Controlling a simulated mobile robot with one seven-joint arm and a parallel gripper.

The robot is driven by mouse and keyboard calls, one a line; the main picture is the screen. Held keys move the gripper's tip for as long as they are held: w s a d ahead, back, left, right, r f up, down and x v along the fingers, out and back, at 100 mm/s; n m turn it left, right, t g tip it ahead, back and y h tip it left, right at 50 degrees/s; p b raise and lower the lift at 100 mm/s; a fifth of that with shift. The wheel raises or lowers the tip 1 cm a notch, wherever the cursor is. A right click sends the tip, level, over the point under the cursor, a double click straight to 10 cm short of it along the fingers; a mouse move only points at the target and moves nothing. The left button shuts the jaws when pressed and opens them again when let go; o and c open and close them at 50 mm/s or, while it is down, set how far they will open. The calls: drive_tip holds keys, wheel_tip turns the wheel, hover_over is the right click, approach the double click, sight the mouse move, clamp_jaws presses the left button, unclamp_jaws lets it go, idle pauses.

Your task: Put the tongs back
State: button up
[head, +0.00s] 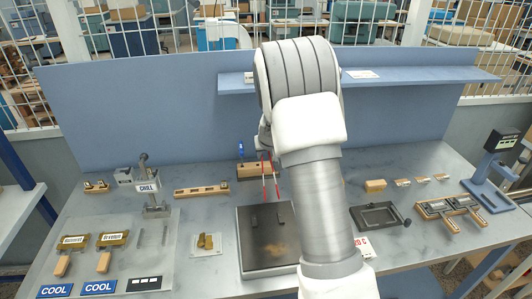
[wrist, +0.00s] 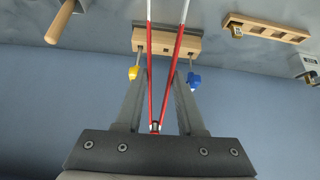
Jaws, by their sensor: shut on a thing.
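My gripper (wrist: 160,76) is shut on the red-handled tongs (wrist: 156,85), which stand between its two fingers. The tongs' pale legs run out past the fingertips in the wrist view. In the head view the tongs (head: 269,178) hang down near the back edge of a dark plate, and my arm hides most of the gripper. A wooden block (head: 249,171) stands just behind and left of the tongs. In the wrist view the block (wrist: 182,46) appears beyond the tongs, with a yellow-handled tool (wrist: 133,72) and a blue-handled tool (wrist: 193,80) at its ends.
The dark plate (head: 247,252) sits front centre. A slotted wooden rack (head: 201,189) and a CHILL stand (head: 154,206) are at left. A black frame (head: 379,217), stamping pieces (head: 449,212) and a blue press (head: 492,180) are at right. A shelf (head: 405,78) crosses the back panel.

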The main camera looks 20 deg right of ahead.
drive_tip(key=shift+f+b, duration=0.4)
drive_tip(key=shift+b, duration=0.1)
drive_tip(key=shift+f, duration=0.2)
drive_tip(key=o, duration=0.6)
drive_tip(key=shift+r, duration=0.15)
